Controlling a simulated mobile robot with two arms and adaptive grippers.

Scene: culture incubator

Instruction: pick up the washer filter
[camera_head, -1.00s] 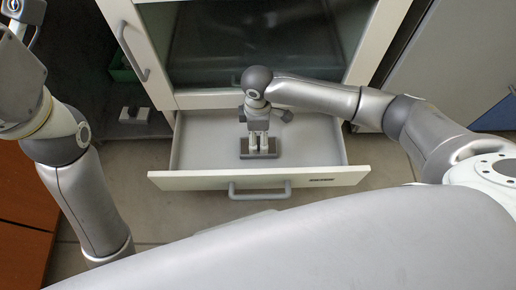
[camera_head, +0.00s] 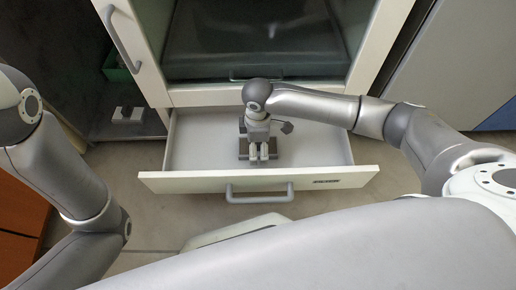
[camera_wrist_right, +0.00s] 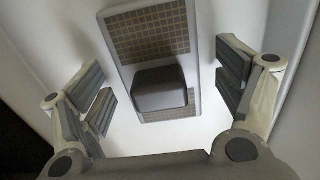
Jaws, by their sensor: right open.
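The washer filter (camera_wrist_right: 150,35) is a grey-framed plate with brown gridded panels and a dark raised block in its middle. It lies in the open white drawer (camera_head: 195,150). In the head view the washer filter (camera_head: 243,147) is mostly hidden under my right gripper (camera_head: 259,157). In the right wrist view my right gripper (camera_wrist_right: 166,92) is open, with its finger pads at the left and right of the filter. Gaps show on both sides, so it is not gripped. My left gripper is out of view; only left arm links show.
The drawer's front panel (camera_head: 185,182) with its grey handle (camera_head: 259,194) faces me. A cabinet with a dark glass door (camera_head: 260,40) stands above the drawer. A small grey item (camera_head: 130,113) sits on a dark shelf at left. Drawer walls bound the right gripper's space.

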